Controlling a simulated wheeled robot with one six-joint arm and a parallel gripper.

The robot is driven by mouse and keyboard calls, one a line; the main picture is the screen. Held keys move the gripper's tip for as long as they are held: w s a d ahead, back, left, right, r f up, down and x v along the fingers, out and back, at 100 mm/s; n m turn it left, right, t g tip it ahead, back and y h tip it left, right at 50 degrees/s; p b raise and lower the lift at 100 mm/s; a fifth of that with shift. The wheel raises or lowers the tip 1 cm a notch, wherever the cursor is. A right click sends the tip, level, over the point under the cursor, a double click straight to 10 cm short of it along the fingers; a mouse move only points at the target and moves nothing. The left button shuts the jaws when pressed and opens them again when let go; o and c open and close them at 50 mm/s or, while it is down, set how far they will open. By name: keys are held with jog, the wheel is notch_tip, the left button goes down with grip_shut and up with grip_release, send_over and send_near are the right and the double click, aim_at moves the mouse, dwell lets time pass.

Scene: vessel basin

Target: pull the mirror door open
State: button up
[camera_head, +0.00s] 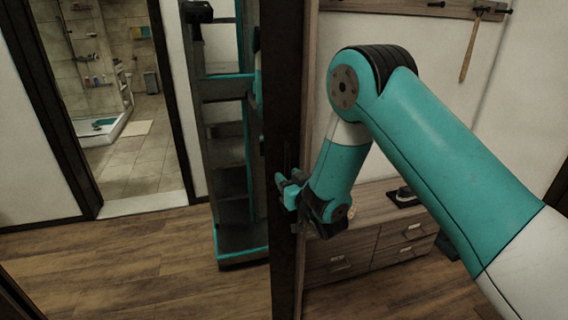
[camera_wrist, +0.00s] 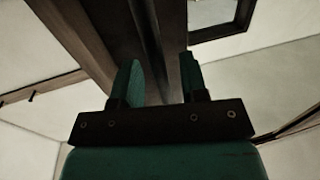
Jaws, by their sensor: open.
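The mirror door seems to be the tall, dark-framed panel seen nearly edge-on in the head view; its dark edge (camera_head: 287,90) runs from top to bottom near the middle. My gripper (camera_head: 291,190) is at this edge, about mid-height, with teal fingertips showing in front of the dark frame. In the wrist view my gripper (camera_wrist: 162,75) is open, with its two teal fingers apart and a dark upright board (camera_wrist: 152,30) passing between or just beyond them. I cannot tell whether either finger touches it.
A low wooden drawer unit (camera_head: 375,238) stands behind my arm on the right. A hammer (camera_head: 470,48) hangs from a wall rail above. A doorway at left shows a tiled bathroom (camera_head: 135,160). The wooden floor (camera_head: 110,270) at lower left is clear.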

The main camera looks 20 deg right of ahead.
jog(key=w+p, duration=0.2)
jog(key=p, duration=0.1)
jog(key=shift+a+r, duration=0.2)
jog(key=shift+r, duration=0.05)
jog(key=shift+w+f+p, duration=0.25)
jog(key=shift+w+p, duration=0.05)
jog(key=shift+p, duration=0.25)
grip_shut()
